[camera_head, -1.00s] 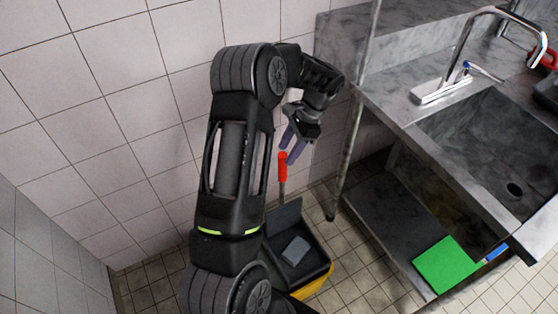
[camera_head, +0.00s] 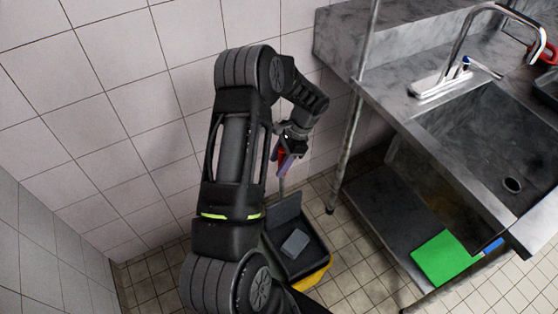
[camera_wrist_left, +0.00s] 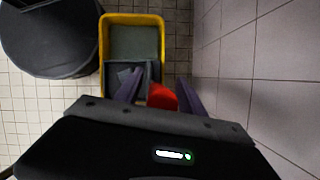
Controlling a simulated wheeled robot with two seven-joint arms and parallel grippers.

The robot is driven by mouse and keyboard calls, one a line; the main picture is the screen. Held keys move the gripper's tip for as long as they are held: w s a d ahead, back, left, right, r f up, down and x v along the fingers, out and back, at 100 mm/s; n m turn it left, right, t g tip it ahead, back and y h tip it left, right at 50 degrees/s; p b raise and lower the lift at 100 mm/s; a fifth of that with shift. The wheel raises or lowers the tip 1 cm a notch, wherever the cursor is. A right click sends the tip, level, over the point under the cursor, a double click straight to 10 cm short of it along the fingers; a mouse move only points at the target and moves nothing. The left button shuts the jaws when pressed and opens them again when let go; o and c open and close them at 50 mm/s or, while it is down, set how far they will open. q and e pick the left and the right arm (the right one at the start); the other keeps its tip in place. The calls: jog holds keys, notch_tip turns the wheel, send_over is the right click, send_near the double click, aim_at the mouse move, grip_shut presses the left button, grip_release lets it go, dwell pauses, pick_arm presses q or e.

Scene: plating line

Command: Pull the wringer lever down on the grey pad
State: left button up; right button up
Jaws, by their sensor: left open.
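The wringer lever has a red grip (camera_head: 281,160) on a grey rod (camera_head: 282,184) that stands up from the yellow bucket (camera_head: 314,279). The grey pad (camera_head: 295,242) lies in the dark wringer (camera_head: 318,258) on the bucket. My left gripper (camera_head: 287,166) is open, with its purple fingers at the red grip. In the left wrist view the red grip (camera_wrist_left: 162,97) shows between the two fingers; contact cannot be told. My right gripper is not in view.
A steel sink table (camera_head: 400,115) stands at right; its leg (camera_head: 346,150) is close to my left gripper. A green board (camera_head: 444,258) lies on its lower shelf (camera_head: 385,220). The tiled wall is close behind. In the wrist view a dark round bin (camera_wrist_left: 50,40) stands beside the bucket.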

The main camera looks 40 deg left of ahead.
pick_arm(q)
jog(key=shift+c, duration=0.4)
grip_shut()
dwell(1.0)
